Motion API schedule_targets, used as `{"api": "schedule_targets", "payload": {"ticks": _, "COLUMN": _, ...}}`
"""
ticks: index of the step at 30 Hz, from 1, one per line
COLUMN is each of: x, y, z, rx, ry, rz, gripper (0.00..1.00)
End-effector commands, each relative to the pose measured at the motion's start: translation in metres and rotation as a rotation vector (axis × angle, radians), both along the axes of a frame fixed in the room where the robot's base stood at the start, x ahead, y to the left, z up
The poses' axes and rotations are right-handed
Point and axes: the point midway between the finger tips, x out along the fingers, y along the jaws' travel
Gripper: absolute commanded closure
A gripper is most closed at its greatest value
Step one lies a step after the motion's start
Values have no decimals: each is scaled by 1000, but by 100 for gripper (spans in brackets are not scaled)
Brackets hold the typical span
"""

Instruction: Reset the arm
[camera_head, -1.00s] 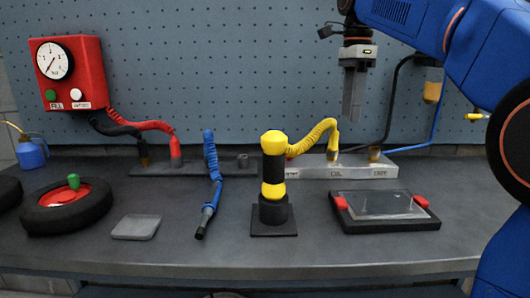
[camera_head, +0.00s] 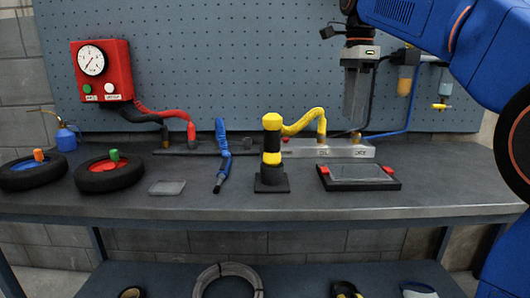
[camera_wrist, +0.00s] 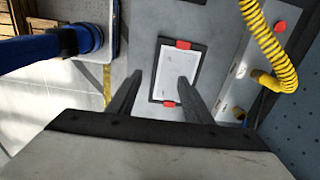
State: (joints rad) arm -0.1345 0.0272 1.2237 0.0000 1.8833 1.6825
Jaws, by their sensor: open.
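My gripper (camera_head: 355,95) hangs at the end of my blue arm at the upper right of the head view, fingers pointing down. It is empty, in the air above the bench (camera_head: 330,205) and in front of the pegboard. In the wrist view the two dark fingers of my gripper (camera_wrist: 158,95) stand apart. Between and beyond them lies a black-framed tray with a pale panel and red clips (camera_wrist: 178,68). The same tray (camera_head: 358,185) shows at the right of the bench in the head view. Nothing touches the fingers.
A yellow and black tool (camera_head: 272,155) stands upright on the bench. A blue hose tool (camera_head: 221,165) lies left of it. Two tyres (camera_head: 110,182) lie at the left. A red gauge box (camera_head: 102,72) hangs on the pegboard. A lower shelf (camera_head: 180,275) holds a coil.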

Motion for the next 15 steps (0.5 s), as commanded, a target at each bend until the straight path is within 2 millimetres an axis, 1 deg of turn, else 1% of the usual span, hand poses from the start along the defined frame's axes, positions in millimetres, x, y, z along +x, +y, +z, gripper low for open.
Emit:
{"api": "schedule_targets", "payload": {"ticks": 10, "x": -21, "y": -8, "z": -16, "rx": 1, "ry": -31, "rz": 119, "gripper": 54}}
{"api": "schedule_targets", "payload": {"ticks": 15, "x": -38, "y": -14, "z": -29, "rx": -1, "ry": -56, "rz": 215, "gripper": 54}}
